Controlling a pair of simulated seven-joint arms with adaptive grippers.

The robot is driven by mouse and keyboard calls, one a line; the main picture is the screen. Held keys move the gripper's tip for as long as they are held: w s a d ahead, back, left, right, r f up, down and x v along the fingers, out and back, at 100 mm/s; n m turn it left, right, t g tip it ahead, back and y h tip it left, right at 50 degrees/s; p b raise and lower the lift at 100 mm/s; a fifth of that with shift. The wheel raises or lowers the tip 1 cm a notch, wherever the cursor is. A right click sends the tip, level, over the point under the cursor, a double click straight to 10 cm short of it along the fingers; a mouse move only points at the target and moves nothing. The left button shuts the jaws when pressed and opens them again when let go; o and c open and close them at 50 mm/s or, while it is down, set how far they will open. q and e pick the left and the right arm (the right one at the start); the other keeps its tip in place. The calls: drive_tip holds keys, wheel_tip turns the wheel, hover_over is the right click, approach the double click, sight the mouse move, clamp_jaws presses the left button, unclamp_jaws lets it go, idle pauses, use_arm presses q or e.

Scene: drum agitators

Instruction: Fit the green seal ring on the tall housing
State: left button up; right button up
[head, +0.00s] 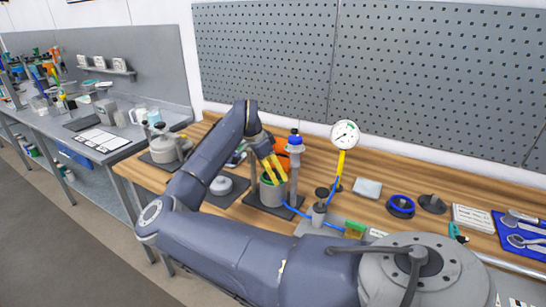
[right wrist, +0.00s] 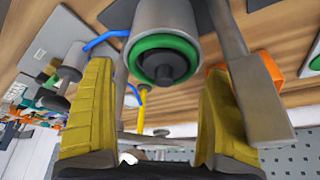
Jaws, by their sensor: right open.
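The green seal ring (right wrist: 162,50) sits around the dark-centred neck at the top of a grey cylindrical housing (right wrist: 165,18) in the right wrist view. In the head view the ring (head: 268,178) shows as a green band at the top of the housing (head: 270,195), partly hidden by my fingers. I take this to be the tall housing; whether the ring is fully seated I cannot tell. My right gripper (head: 273,170) is open just above it, and its yellow fingers (right wrist: 155,110) stand apart with nothing between their tips. My left gripper is not in view.
A grey post with a blue cap (head: 295,148) stands close beside the housing. A pressure gauge (head: 345,134) on a yellow stem, blue hose and small grey pot stand to the right. A round grey part (head: 221,185) lies left. A pegboard (head: 400,75) closes the back.

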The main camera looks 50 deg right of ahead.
drive_tip(key=shift+w+a+f, duration=0.25)
drive_tip(key=shift+w+a+r, duration=0.1)
drive_tip(key=shift+w+r, duration=0.1)
drive_tip(key=shift+r, duration=0.35)
drive_tip(key=v, duration=1.1)
drive_tip(key=shift+s+r, duration=0.2)
drive_tip(key=shift+s, duration=0.1)
